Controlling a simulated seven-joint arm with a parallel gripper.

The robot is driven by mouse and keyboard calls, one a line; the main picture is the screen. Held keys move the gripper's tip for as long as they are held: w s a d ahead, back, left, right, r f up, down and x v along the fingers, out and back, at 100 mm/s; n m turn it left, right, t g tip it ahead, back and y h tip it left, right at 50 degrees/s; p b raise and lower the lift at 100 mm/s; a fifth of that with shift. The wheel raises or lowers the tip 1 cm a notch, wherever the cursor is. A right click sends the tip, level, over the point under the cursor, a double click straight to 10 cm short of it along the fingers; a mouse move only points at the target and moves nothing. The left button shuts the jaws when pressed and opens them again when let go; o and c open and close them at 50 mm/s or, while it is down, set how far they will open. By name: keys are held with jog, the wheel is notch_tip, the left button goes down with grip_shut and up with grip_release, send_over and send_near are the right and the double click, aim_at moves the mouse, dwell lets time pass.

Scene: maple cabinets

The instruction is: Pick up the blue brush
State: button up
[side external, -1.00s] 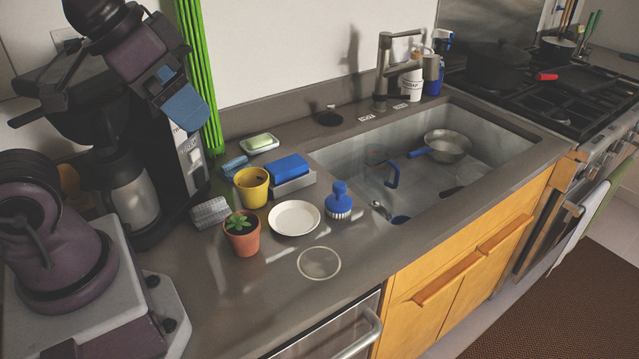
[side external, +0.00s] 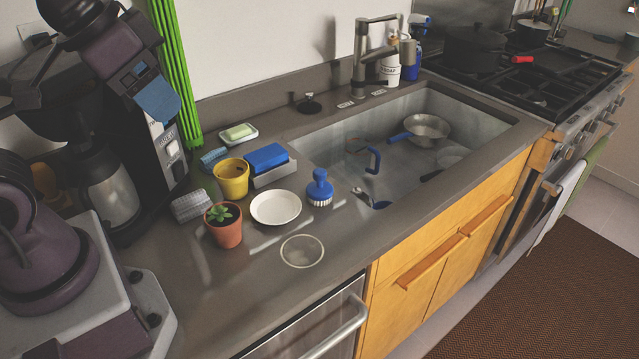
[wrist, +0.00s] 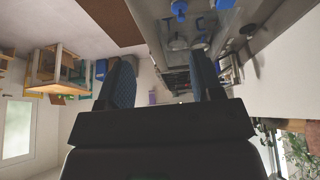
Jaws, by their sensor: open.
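The blue brush (side external: 320,187) stands upright on the grey counter, bristles down and round knob up, just left of the sink. It is beside the white plate (side external: 276,208). My gripper (side external: 158,98) is high at the left, in front of the coffee maker, well away from the brush. In the wrist view my gripper (wrist: 163,82) shows two dark blue fingers spread apart with nothing between them. Blue items appear at the top of that view, but I cannot tell for certain which is the brush.
Near the brush are a blue sponge in a grey holder (side external: 268,165), a yellow pot (side external: 231,178), a potted plant (side external: 224,225) and a round clear item (side external: 302,251). The sink (side external: 474,113) holds a pan (side external: 427,130). Green vertical rods (side external: 174,75) stand behind my gripper.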

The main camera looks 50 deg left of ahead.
jog(key=w+f+g, duration=0.1)
jog(key=w, duration=0.1)
jog(key=w+f+n+g, duration=0.1)
jog(key=w, duration=0.2)
jog(key=w+a+f+g, duration=0.1)
jog(key=w, duration=0.1)
jog(key=shift+w+f, duration=0.2)
jog(key=shift+f, duration=0.2)
jog(key=shift+c, duration=0.8)
jog(key=n+g, duration=0.2)
jog(key=n, duration=1.5)
send_near(320, 171)
notch_tip(320, 171, down, 9)
jog(key=shift+w+f, duration=0.1)
jog(key=shift+c, duration=0.4)
jog(key=c, duration=0.7)
jog(key=shift+o, duration=0.2)
notch_tip(320, 171, up, 7)
jog(key=shift+r, duration=0.1)
